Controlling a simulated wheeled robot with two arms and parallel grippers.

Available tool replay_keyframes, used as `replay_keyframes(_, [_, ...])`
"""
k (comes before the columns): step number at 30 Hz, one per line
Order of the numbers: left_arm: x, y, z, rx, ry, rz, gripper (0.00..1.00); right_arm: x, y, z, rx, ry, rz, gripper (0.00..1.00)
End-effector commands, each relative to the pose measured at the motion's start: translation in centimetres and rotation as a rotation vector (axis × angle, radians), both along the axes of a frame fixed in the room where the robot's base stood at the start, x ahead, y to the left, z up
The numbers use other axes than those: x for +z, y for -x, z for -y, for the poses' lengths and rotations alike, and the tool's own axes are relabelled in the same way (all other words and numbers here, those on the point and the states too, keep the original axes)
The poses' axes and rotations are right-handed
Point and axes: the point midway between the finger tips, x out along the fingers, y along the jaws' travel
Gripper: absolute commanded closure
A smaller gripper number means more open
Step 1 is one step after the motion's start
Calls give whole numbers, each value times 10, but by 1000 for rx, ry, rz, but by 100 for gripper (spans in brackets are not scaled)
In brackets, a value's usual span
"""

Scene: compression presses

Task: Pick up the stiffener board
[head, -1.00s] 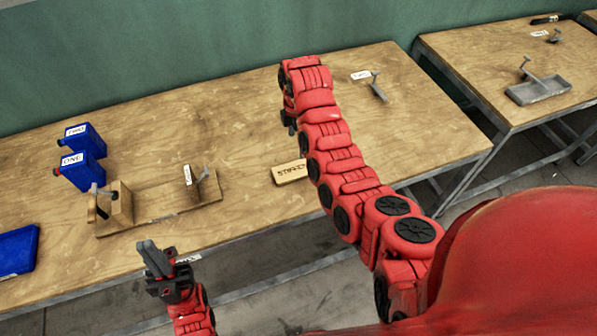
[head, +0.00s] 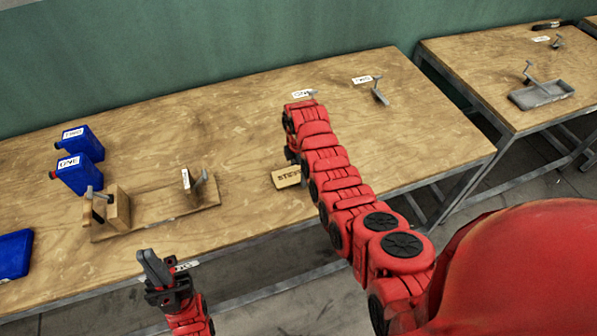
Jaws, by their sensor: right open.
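The stiffener board (head: 284,178) is a small light-wood block with dark lettering starting "STIF". It lies flat on the near table, close to its front edge, and my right arm covers its right end. My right gripper (head: 291,154) hangs under the wrist, just above and behind the board in the picture. It is mostly hidden by the arm, and contact with the board cannot be seen. My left gripper (head: 153,268) is in front of the table's edge, away from the board, with its grey fingers together and nothing visible between them.
A wooden fixture (head: 155,219) with metal clamps stands left of the board. Two blue bottles (head: 77,174) stand behind it, and a blue bin (head: 14,254) is at the far left. Clamps with labels (head: 361,80) sit at the back right. A second table (head: 480,75) holds a grey tray.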

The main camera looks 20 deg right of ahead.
Motion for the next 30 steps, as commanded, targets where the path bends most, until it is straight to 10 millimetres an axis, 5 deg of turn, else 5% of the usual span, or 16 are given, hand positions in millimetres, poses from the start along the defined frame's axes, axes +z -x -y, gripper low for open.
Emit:
replay_keyframes(8, [0, 0, 0, 0, 0, 0, 100, -2, 0, 0, 0, 0, 1, 4])
replay_keyframes(20, [0, 0, 0, 0, 0, 0, 100, -2, 0, 0, 0, 0, 2, 74])
replay_keyframes(30, [-2, 0, 0, 0, 0, 0, 100, 0, -1, 0, 0, 0, 3, 74])
